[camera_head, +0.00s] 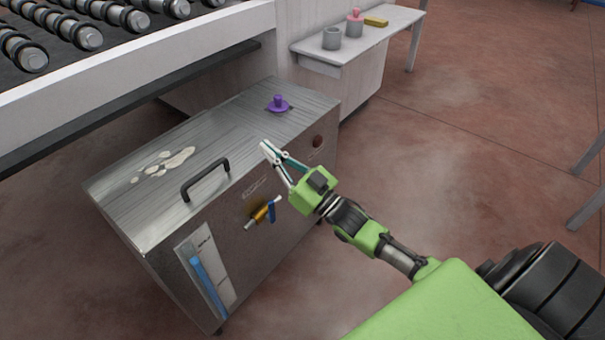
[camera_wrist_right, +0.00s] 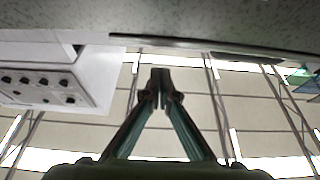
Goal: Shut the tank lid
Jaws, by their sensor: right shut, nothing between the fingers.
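The metal tank (camera_head: 165,259) stands on the floor below the roller machine. Its lid (camera_head: 140,204) lies flat on the top, with a black handle (camera_head: 205,178) near the front edge and pale spilled patches on it. My right gripper (camera_head: 265,146) is shut and empty, just at the tank's front top edge, to the right of the handle. I cannot tell if it touches the tank. The right wrist view shows the shut fingertips (camera_wrist_right: 160,76) with nothing between them. My left gripper is not in view.
A purple knob (camera_head: 278,103) stands on the tank top's right part. A valve with a yellow body and blue lever (camera_head: 270,210) sticks out of the front. A white side shelf (camera_head: 375,42) holds a grey cup, a pink item and a yellow block.

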